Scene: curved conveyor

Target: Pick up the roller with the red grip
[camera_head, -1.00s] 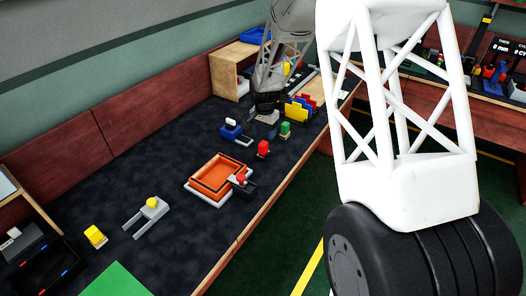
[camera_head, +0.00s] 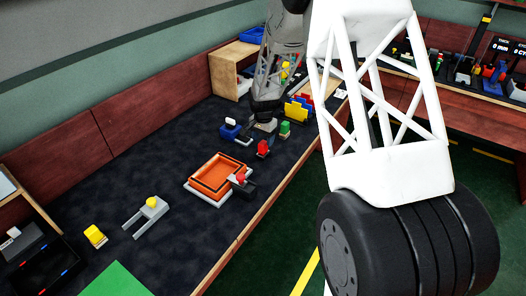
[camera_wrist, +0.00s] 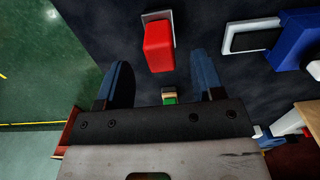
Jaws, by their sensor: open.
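A red block-like grip (camera_wrist: 158,46) on a pale flat base stands just beyond my open fingertips in the wrist view. It appears to be the upright red piece (camera_head: 263,147) in the head view. A second red-topped piece (camera_head: 240,179) with a dark body sits at the right edge of the orange tray (camera_head: 193,185). I cannot tell for sure which of the two is the roller. My gripper (camera_wrist: 160,80) is open, with nothing held between its blue fingers. In the head view it hangs low over the bench, partly hidden by my arm.
A green-topped piece (camera_head: 285,128) stands close to the right; it also shows between my fingers (camera_wrist: 169,98). A blue piece with a pale pad (camera_head: 230,130) lies to the left. A yellow-knobbed grey fork (camera_head: 150,205) lies nearer. The bench's front edge is close.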

